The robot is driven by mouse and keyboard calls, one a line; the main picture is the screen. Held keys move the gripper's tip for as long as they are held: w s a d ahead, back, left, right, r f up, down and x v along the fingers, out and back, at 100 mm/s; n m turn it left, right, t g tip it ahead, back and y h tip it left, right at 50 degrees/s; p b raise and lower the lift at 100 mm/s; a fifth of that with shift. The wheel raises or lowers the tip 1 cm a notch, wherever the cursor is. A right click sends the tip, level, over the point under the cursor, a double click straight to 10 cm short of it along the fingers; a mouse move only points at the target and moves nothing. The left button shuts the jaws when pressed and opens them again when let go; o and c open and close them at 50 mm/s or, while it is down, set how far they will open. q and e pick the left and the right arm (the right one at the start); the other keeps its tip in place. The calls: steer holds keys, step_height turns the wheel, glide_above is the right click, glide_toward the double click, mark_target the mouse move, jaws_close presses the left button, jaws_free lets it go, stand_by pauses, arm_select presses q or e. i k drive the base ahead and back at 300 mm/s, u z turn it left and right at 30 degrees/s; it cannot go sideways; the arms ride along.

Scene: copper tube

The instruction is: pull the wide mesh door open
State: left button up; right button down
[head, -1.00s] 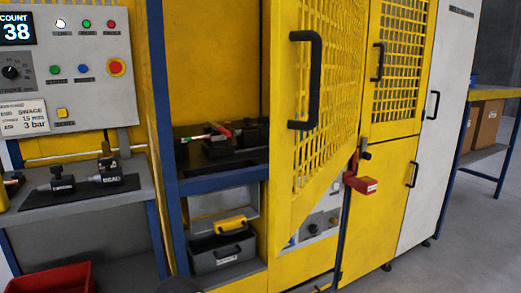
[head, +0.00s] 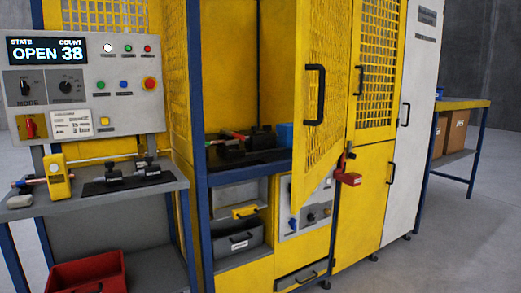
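The wide mesh door (head: 337,80) is yellow with a mesh upper part and a black bar handle (head: 316,95). It stands swung out at an angle. The cabinet's interior (head: 258,75) shows through the gap to its left. The control panel's display (head: 46,51) reads "STATE OPEN" and "COUNT 38". Neither of my grippers is in view, and nothing is seen touching the door handle.
A narrower mesh door (head: 375,60) right of the wide door looks closed. A red padlock-like piece (head: 348,179) hangs near the wide door's edge. A side shelf (head: 100,195) and red bin (head: 86,274) are at left. Grey floor is clear at right (head: 440,250).

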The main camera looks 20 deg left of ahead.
mark_target(305, 181)
steer(key=u, duration=0.35)
steer(key=k, duration=0.25)
steer(key=u, duration=0.6)
steer(key=i, duration=0.85)
steer(key=u, duration=0.1)
